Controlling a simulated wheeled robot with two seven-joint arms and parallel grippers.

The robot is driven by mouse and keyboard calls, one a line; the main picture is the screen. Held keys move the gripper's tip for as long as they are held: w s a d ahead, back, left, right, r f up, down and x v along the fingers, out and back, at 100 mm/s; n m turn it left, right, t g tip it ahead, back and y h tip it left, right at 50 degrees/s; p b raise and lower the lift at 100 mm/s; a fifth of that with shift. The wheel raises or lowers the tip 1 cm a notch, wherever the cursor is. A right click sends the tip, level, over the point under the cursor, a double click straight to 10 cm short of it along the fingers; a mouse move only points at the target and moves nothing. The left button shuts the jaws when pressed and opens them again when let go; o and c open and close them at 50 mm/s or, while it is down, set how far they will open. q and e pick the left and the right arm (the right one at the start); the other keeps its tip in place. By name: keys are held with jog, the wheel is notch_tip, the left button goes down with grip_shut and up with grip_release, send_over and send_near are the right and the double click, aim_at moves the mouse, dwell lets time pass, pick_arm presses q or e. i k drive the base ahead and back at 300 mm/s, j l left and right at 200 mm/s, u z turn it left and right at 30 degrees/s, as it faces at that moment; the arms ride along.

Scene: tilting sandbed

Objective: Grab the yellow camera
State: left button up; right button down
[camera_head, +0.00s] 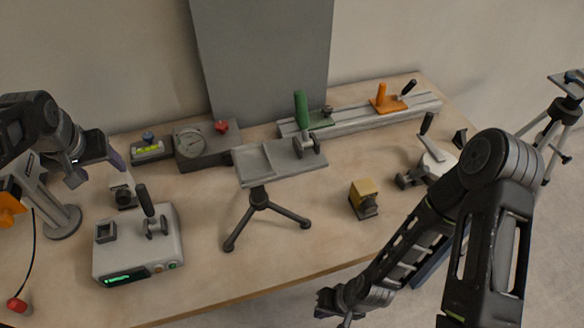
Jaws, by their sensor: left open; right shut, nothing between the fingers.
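The yellow camera (364,194) is a small box with a dark lens part at its front. It sits on the wooden table right of centre, to the right of the small tripod. My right gripper (335,305) is at the bottom of the view, near the table's front edge, below and slightly left of the yellow camera and apart from it. It is shut and empty, and its fingertips are partly cut off by the frame. My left gripper (98,170) is at the upper left, far from the yellow camera. It is open above the table.
A small tripod (260,198) with a grey tray top (250,165) stands left of the yellow camera. A grey box with a green display (140,250) is at the left. A rail (360,120) with green and orange handles runs along the back. Bare table lies in front of the yellow camera.

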aim_at(363, 192)
jog(key=k, duration=1.5)
